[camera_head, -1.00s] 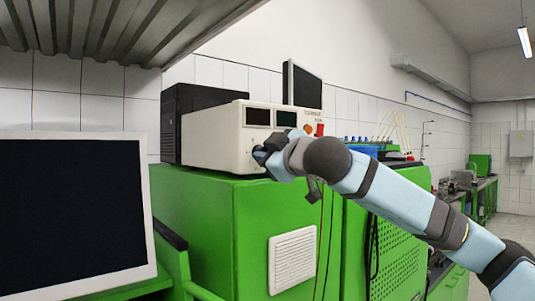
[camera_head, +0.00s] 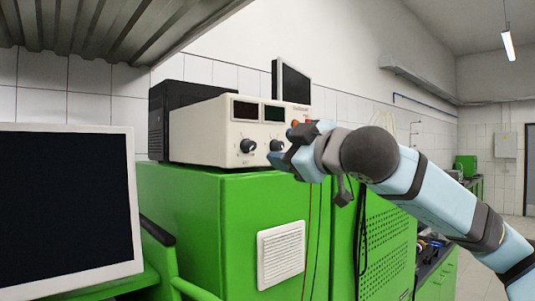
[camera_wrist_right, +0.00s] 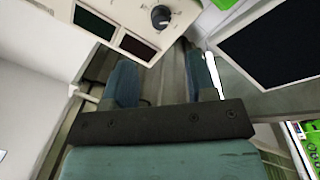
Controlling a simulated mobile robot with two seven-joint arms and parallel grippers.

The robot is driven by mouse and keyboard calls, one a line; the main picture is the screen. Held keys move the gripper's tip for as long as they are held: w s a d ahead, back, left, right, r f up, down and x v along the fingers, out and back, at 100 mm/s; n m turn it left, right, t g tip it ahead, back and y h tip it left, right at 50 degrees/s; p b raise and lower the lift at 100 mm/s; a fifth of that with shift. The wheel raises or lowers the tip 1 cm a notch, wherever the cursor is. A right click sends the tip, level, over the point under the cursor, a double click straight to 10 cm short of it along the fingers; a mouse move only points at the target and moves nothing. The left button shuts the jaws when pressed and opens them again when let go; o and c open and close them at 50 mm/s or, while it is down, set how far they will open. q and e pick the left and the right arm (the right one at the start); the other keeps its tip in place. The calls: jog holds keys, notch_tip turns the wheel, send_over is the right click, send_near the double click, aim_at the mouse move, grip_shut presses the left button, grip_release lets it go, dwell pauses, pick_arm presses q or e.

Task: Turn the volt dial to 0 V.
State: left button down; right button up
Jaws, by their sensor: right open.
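The power supply (camera_head: 205,134), a cream box with two dark displays, stands on the green cabinet. Its front has two black dials, a left dial (camera_head: 248,146) and a right dial (camera_head: 277,145). Their labels are too small to read, so I cannot tell which is the volt dial. My right gripper (camera_head: 289,150) is at the right part of the front, close to the right dial and partly hiding the panel. In the right wrist view one dial (camera_wrist_right: 161,17) shows beyond the fingers, apart from them. The right gripper (camera_wrist_right: 162,75) is open and empty there. My left gripper is out of view.
The green cabinet (camera_head: 205,215) carries the supply, with a black box (camera_head: 158,120) behind it. A large dark monitor (camera_head: 65,205) stands at the left. Red and dark cables (camera_head: 308,235) hang down the cabinet front. A metal shelf (camera_head: 110,25) is overhead.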

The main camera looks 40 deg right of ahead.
jog(key=s, duration=0.4)
jog(key=shift+f, duration=0.1)
dwell(0.5)
